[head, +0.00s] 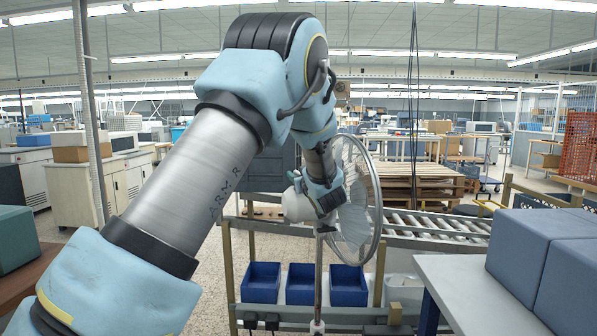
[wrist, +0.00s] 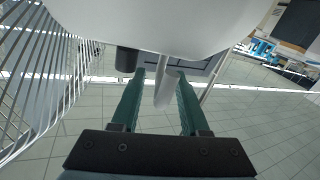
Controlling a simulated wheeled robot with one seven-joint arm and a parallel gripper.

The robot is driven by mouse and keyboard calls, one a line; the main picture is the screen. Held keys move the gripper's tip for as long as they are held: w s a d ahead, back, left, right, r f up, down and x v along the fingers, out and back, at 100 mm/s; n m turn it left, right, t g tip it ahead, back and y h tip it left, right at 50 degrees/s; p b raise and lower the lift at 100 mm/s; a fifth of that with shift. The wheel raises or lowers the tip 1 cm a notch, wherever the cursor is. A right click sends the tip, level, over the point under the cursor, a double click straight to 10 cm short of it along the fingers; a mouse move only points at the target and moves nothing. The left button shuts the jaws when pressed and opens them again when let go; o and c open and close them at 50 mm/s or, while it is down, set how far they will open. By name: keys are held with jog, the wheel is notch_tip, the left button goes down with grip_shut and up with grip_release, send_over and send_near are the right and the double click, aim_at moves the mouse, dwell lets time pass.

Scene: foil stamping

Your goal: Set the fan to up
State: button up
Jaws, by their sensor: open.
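A standing fan with a round wire cage (head: 372,205) stands ahead, its face toward the right and its cage close to vertical. Its white motor housing (head: 294,206) is partly covered by my arm; its pole (head: 318,275) runs down below. My gripper (head: 328,202) is at the housing, beside the cage. In the wrist view, the white housing (wrist: 160,25) fills the top and the cage wires (wrist: 45,80) run down the left. My gripper's green fingers (wrist: 161,85) are apart under the housing, with a pale stem (wrist: 166,88) showing between them. Whether a finger touches is unclear.
A roller conveyor (head: 440,226) and a rack with blue bins (head: 304,284) stand behind the fan. A grey table (head: 455,290) with blue-grey boxes (head: 545,255) is at the right. Wooden pallets (head: 415,180) are farther back. Tiled floor shows below the fan in the wrist view.

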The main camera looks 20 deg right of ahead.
grip_shut()
dwell(0.4)
dwell(1.1)
